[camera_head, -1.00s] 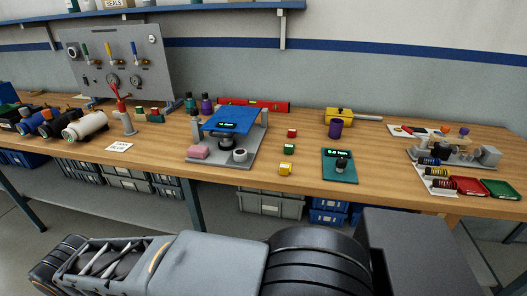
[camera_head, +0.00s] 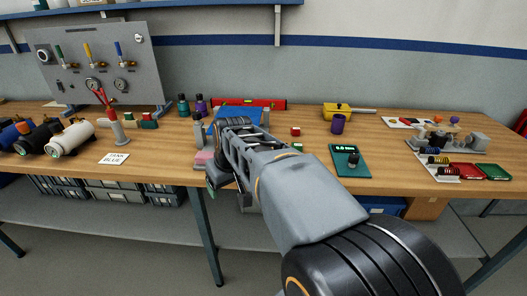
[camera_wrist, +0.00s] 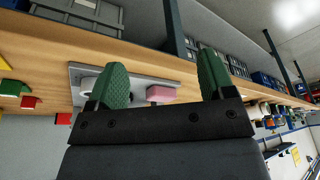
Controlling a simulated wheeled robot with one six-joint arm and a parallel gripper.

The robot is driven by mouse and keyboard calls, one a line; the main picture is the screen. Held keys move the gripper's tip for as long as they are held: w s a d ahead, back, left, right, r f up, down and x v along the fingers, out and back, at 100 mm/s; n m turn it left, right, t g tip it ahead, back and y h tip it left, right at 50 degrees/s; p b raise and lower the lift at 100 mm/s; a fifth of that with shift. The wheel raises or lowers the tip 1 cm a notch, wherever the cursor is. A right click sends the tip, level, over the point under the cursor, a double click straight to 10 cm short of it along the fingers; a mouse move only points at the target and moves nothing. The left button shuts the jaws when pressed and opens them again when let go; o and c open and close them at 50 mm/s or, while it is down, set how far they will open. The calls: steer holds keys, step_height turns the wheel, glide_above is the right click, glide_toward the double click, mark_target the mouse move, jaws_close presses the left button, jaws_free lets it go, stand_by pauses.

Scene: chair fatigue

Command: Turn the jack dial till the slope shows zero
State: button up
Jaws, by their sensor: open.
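The levelling stand has a blue tilted top (camera_head: 226,114) on a grey base plate (camera_wrist: 150,75); my arm hides most of it in the head view. A pale round knob, seemingly the dial, stands on the plate (camera_wrist: 88,84), partly behind my left-hand finger in the wrist view. It is hidden in the head view. A pink block (camera_wrist: 161,93) is on the plate and shows between my fingers; it also shows in the head view (camera_head: 204,158). The slope readout is hidden now. My gripper (camera_wrist: 162,62) is open and empty, at the front of the stand (camera_head: 212,180).
A teal panel with a black knob and a display (camera_head: 350,160) lies right of the arm. Red (camera_head: 295,131) and green (camera_head: 297,147) cubes and a purple cup (camera_head: 338,124) are nearby.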

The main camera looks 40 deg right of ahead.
steer(key=w+d+r+t+p, duration=0.1)
steer(key=w+d+r, duration=0.1)
steer(key=d+r, duration=0.35)
steer(key=w+d+r, duration=0.3)
steer(key=d, duration=0.6)
steer(key=x, duration=0.7)
steer(key=d+b+x, duration=0.1)
steer(key=x, duration=0.3)
steer(key=shift+x, duration=0.85)
steer(key=c, duration=0.9)
